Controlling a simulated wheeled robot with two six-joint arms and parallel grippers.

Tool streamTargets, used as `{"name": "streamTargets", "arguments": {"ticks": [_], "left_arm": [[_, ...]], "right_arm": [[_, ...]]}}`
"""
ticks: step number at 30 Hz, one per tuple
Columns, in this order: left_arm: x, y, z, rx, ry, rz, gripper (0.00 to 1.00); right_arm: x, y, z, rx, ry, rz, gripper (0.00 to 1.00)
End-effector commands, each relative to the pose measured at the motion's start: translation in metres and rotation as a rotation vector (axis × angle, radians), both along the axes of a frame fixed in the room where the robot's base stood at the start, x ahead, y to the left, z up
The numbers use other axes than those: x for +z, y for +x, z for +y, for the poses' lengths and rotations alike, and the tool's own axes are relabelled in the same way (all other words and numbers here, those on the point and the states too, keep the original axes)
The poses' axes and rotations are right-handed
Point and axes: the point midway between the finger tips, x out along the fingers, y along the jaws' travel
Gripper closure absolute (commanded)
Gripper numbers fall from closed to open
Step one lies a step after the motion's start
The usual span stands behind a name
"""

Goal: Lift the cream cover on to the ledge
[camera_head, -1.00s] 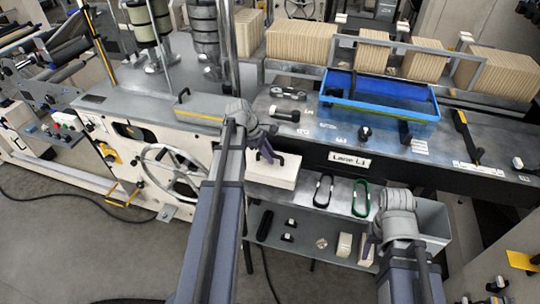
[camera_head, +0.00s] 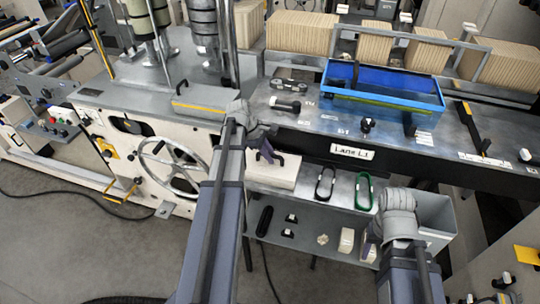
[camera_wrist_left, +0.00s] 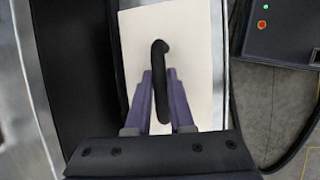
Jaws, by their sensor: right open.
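The cream cover (camera_head: 268,176) is a pale block with a black handle on top, below the front edge of the machine bench. My left gripper (camera_head: 265,154) is over it with its purple fingers on either side of the handle, shut on it. The left wrist view shows the cover (camera_wrist_left: 195,60) and the black handle (camera_wrist_left: 160,62) between the fingers. The cover's underside is hidden. My right gripper (camera_head: 371,246) is open, partly hidden by its arm, near the lower shelf. A grey ledge (camera_head: 343,192) lies right of the cover, under the "Lane L1" label.
A black loop (camera_head: 325,184) and a green loop (camera_head: 364,193) lie on the ledge. A lower shelf (camera_head: 300,250) holds small parts. A blue tray (camera_head: 382,95) stands on the bench above. A handwheel (camera_head: 170,166) is left of the cover. A grey bin (camera_head: 435,220) is at right.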

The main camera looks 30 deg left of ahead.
Motion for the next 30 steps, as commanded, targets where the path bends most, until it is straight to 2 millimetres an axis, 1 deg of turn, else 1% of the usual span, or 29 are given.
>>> {"name": "streamTargets", "arguments": {"ticks": [1,6,9,16,20,26,30], "left_arm": [[0.0,0.0,0.0,0.0,0.0,0.0,0.74],[0.0,0.0,0.0,0.0,0.0,0.0,0.55],[0.0,0.0,0.0,0.0,0.0,0.0,0.46],[0.0,0.0,0.0,0.0,0.0,0.0,0.46],[0.004,-0.001,0.001,0.0,0.0,0.0,0.46],[0.02,-0.005,0.006,0.002,-0.001,0.001,0.46],[0.037,-0.009,0.011,0.001,0.0,0.0,0.46]], "right_arm": [[0.0,0.0,0.0,0.0,0.0,0.0,0.45],[0.0,0.0,0.0,0.0,0.0,0.0,0.45],[0.0,0.0,0.0,0.0,0.0,0.0,0.45],[0.0,0.0,0.0,0.0,0.0,0.0,0.45],[0.004,0.0,0.0,0.0,0.0,0.0,0.45],[0.02,0.0,0.0,0.0,0.0,0.0,0.45],[0.037,0.0,0.0,0.0,0.0,0.0,0.45]]}}
